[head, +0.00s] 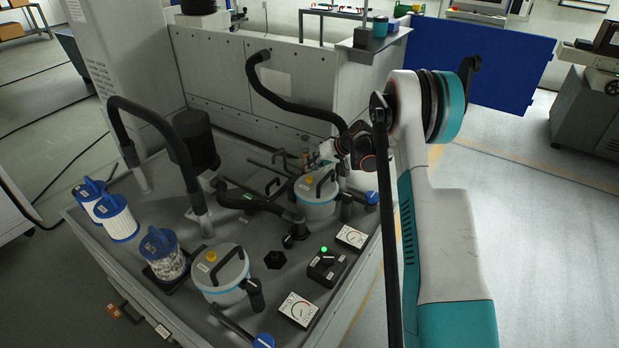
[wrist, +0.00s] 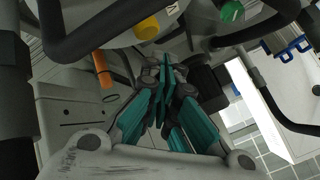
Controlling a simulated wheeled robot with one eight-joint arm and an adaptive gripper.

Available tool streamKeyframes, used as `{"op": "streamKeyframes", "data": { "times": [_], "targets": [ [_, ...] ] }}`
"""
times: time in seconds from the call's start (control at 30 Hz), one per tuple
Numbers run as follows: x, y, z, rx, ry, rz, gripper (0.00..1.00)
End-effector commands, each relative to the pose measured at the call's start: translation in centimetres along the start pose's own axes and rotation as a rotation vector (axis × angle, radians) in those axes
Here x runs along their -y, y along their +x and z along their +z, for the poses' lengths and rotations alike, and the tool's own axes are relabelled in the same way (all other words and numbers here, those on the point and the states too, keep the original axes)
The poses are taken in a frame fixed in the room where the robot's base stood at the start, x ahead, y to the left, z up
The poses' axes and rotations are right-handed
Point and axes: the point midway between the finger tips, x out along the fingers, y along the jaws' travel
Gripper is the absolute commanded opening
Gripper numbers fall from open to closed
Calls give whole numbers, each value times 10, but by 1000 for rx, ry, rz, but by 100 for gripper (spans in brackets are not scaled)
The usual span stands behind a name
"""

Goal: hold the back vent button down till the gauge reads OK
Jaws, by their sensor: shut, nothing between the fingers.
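The back canister (head: 316,203) has a pale lid with a yellow vent button (head: 309,178) and a black handle. A yellow button also shows in the wrist view (wrist: 147,27), beside a marked label. My gripper (wrist: 166,68) is shut and empty, its teal fingers together, a little apart from that button in the picture. In the head view my wrist hangs just behind and right of the back lid, and the fingers are hard to make out. The nearer gauge (head: 298,309) and farther gauge (head: 352,237) have white faces; their readings are too small to tell.
The front canister (head: 220,279) has its own yellow button (head: 211,257). A black hose (head: 290,105) arches behind the back canister. A switch box (head: 326,267) with a lit green lamp sits between the gauges. Blue-capped filters (head: 119,221) stand at left. An orange-tipped rod (wrist: 102,68) is close by.

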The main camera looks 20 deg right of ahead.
Motion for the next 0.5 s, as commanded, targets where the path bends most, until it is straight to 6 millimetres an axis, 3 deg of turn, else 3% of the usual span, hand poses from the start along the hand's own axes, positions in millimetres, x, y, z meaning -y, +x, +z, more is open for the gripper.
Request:
{"op": "streamKeyframes", "data": {
  "times": [0.5],
  "targets": [
    [21,-29,-21,0,0,0,0]
  ]
}}
